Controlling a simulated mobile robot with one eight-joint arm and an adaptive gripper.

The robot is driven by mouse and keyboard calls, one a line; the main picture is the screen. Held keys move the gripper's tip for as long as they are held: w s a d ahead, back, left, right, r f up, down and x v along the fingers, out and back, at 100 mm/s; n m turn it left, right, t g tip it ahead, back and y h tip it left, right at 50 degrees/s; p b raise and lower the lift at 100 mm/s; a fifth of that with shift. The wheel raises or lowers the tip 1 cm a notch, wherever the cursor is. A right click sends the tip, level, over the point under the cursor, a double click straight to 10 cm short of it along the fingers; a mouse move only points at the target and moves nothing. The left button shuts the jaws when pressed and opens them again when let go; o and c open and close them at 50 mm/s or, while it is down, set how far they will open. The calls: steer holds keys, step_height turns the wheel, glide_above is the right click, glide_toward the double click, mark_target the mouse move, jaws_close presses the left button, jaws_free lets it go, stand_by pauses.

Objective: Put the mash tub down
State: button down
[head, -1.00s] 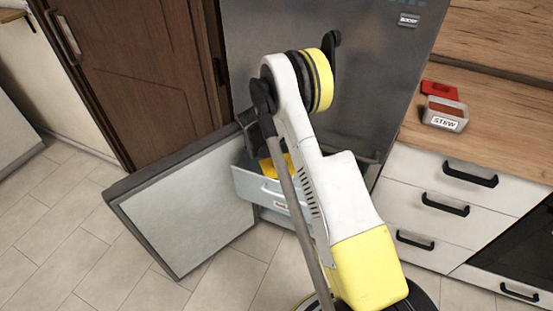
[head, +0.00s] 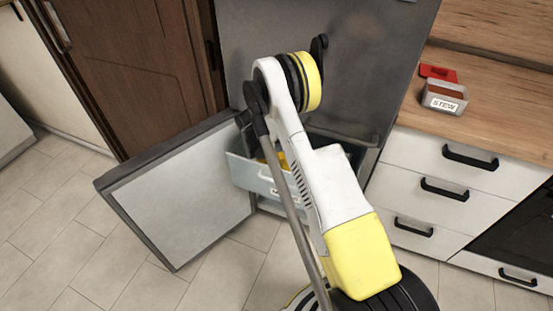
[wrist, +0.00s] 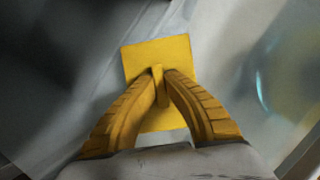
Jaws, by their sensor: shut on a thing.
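In the wrist view, my gripper (wrist: 162,78) is shut on the upright tab of a flat, square yellow piece, which I take to be the top of the mash tub (wrist: 160,52). The tub's sides and underside are hidden, and I see no label on it. Pale grey surfaces lie around it. In the head view, a little yellow (head: 279,160) shows inside the pulled-out freezer drawer (head: 240,172), mostly hidden by my arm. I cannot tell whether the tub touches the drawer floor.
The freezer door (head: 180,195) stands open at the left. A grey tub marked STEW (head: 445,98) and a red flat piece (head: 437,72) lie on the wooden counter (head: 490,110) at the right. White drawers (head: 450,180) stand below it. The tiled floor in front is clear.

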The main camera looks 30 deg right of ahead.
steer(key=shift+f, duration=0.45)
stand_by(0.3)
steer(key=c, duration=1.5)
jaws_free()
steer(key=v, duration=1.2)
